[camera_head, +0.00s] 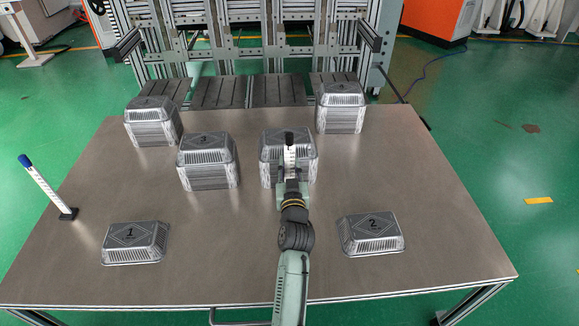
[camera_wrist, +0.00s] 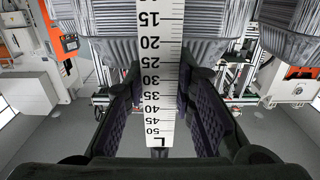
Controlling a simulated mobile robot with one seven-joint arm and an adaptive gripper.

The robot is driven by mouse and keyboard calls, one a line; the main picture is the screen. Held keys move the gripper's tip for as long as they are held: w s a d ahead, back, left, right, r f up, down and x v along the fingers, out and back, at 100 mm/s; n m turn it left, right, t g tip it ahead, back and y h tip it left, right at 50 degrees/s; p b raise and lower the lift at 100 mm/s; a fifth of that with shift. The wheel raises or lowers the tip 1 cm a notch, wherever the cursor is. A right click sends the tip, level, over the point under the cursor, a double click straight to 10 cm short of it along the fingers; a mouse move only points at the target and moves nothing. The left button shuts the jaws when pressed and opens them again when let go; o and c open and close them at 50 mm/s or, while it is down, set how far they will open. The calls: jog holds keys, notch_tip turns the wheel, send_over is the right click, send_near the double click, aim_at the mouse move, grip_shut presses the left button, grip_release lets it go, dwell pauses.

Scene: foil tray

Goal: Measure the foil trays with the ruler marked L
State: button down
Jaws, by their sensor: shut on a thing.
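My gripper (camera_head: 291,186) is shut on the white ruler marked L (camera_wrist: 160,90), whose scale and "L" show clearly in the wrist view. In the head view the ruler (camera_head: 290,157) stands up from my gripper with a dark top end. It is in front of a foil tray stack (camera_head: 268,150) at the middle right, whose front it partly covers. I cannot tell whether it touches the stack. Other foil tray stacks stand at the middle left, marked 3 (camera_head: 208,165), back left (camera_head: 153,125) and back right (camera_head: 340,115). Low foil trays marked 1 (camera_head: 135,243) and 2 (camera_head: 371,235) lie at the front.
The metal table (camera_head: 215,260) is clear between the front trays. A metal frame with slotted plates (camera_head: 218,92) stands behind the table.

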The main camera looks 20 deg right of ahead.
jog(key=shift+f, duration=0.15)
jog(key=c, duration=1.3)
grip_release()
jog(key=shift+f, duration=0.1)
